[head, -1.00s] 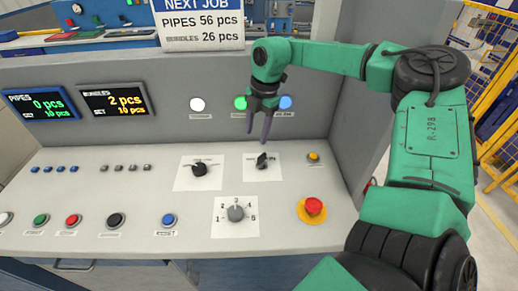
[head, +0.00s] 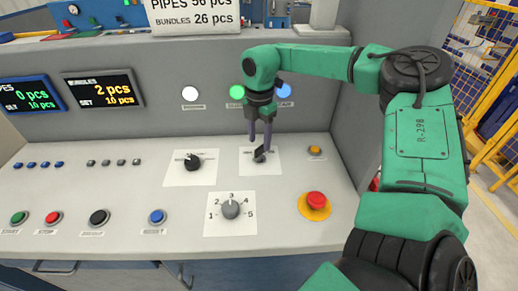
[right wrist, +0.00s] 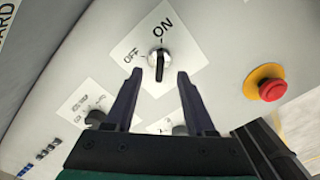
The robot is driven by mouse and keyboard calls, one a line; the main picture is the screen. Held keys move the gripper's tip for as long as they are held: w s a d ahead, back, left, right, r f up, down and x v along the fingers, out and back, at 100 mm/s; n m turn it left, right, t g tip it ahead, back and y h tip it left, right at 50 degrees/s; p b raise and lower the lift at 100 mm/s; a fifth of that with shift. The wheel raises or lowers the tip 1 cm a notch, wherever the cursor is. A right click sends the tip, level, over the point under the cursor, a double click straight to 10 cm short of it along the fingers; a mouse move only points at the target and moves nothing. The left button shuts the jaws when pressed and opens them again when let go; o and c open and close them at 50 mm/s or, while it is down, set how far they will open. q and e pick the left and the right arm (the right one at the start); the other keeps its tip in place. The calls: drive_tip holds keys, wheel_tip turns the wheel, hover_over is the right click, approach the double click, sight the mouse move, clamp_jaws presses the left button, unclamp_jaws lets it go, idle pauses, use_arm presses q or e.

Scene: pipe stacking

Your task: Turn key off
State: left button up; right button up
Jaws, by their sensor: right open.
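The key switch (head: 260,154) sits on a white label plate on the sloped console. In the right wrist view the black key (right wrist: 159,66) stands in a round metal lock, with ON above it and OFF to its upper left. The key lies nearly in line with the ON mark. My right gripper (head: 260,146) points down over the key plate. In the right wrist view its open, empty fingers (right wrist: 158,76) are on either side of the key's line, with the key between and just beyond the tips; contact cannot be told. My left gripper is out of view.
A red emergency button (head: 316,200) on a yellow base is to the right. A black selector (head: 192,162) is left of the key, and a numbered grey dial (head: 231,209) is in front. Lit round lamps (head: 190,93) are on the upright panel behind.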

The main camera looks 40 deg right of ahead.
sight(259, 147)
drive_tip(key=shift+f+b, duration=2.35)
drive_tip(key=shift+f, duration=0.2)
clamp_jaws()
